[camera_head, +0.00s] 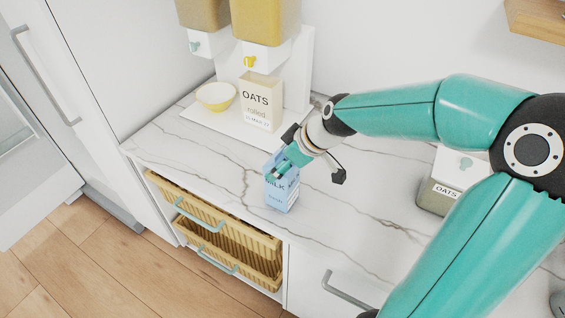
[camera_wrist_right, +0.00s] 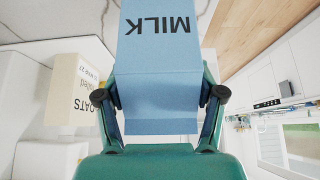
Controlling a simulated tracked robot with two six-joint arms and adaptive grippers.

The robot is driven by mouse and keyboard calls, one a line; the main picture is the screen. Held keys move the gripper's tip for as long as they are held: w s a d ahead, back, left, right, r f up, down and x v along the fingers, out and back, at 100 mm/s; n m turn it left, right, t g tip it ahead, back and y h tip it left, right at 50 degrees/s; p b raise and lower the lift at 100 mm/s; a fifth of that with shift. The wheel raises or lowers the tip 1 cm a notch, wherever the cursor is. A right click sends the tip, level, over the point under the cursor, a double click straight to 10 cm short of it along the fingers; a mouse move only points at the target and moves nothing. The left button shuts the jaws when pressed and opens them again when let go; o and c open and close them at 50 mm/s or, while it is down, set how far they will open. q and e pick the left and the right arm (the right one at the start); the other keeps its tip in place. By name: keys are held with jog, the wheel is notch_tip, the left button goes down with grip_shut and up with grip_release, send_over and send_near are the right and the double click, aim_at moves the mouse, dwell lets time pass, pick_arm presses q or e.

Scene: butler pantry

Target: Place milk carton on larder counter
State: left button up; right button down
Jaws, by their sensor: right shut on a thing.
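The blue milk carton (camera_head: 281,192) is upright at the front of the white marbled larder counter (camera_head: 205,160), above the wicker drawers. I cannot tell whether its base touches the counter. My right gripper (camera_head: 288,165) reaches down from the right and is shut on the carton's upper part. In the right wrist view the carton (camera_wrist_right: 160,70) fills the middle, with a finger on each side. My left gripper is not in view.
An OATS package (camera_head: 261,100), a yellow bowl (camera_head: 216,96) and two dispensers (camera_head: 262,50) stand at the back. Wicker drawers (camera_head: 215,225) lie below the front edge. The counter left of the carton is clear.

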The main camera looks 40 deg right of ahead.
jog(key=shift+c, duration=0.7)
grip_release()
jog(key=shift+r, duration=0.1)
jog(key=b+v, duration=0.1)
jog(key=v, duration=1.1)
